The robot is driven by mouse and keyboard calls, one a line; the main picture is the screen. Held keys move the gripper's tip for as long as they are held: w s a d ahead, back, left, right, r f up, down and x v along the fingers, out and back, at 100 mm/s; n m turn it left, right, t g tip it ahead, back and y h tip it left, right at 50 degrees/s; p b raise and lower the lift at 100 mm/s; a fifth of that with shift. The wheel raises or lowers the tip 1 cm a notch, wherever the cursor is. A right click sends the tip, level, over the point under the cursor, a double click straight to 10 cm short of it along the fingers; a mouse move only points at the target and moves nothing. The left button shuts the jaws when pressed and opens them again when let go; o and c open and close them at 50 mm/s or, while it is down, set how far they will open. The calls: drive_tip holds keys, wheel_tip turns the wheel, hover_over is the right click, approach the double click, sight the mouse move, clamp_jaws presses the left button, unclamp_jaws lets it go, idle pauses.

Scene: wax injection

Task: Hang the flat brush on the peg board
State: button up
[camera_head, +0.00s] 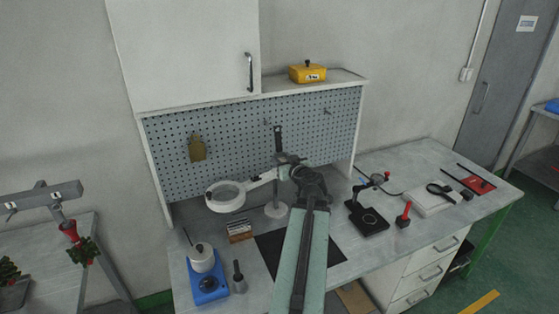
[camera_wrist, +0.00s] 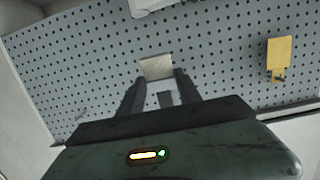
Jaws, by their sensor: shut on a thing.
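My gripper (camera_head: 287,160) is in front of the perforated peg board (camera_head: 230,120), near its middle. In the wrist view my gripper (camera_wrist: 160,92) is shut on the flat brush, whose pale, squarish end (camera_wrist: 156,67) shows between the fingertips. In the head view a dark upright strip (camera_head: 278,138) rises from my gripper and looks like the brush handle. A small peg (camera_head: 267,122) sticks out of the board just left of that strip, and another peg (camera_head: 327,111) is further right. I cannot tell whether the brush touches a peg.
A yellow-brown item (camera_head: 197,149) hangs on the board's left part. A magnifier lamp (camera_head: 226,196) stands left of and below my gripper. A blue-based pot (camera_head: 209,287), a black stand (camera_head: 368,220) and a red-handled tool (camera_head: 404,214) are on the bench. The board's right part is mostly clear.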

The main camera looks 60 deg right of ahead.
drive_tip(key=shift+r+b+x, duration=0.1)
drive_tip(key=shift+r+x, duration=0.05)
drive_tip(key=shift+x, duration=1.25)
drive_tip(key=shift+r+b+x, duration=0.15)
drive_tip(key=shift+x, duration=1.25)
drive_tip(key=shift+r+b+x, duration=0.1)
drive_tip(key=shift+r+x, duration=0.05)
drive_tip(key=shift+x, duration=1.25)
clamp_jaws()
drive_tip(key=shift+w+d+f+b, duration=0.25)
drive_tip(key=shift+w+f+b, duration=0.25)
drive_tip(key=shift+w, duration=0.15)
drive_tip(key=o, duration=1.4)
unclamp_jaws()
drive_tip(key=shift+o, duration=0.2)
drive_tip(key=p+v, duration=0.1)
drive_tip(key=v, duration=0.7)
drive_tip(key=shift+d+p, duration=0.1)
drive_tip(key=shift+p, duration=0.2)
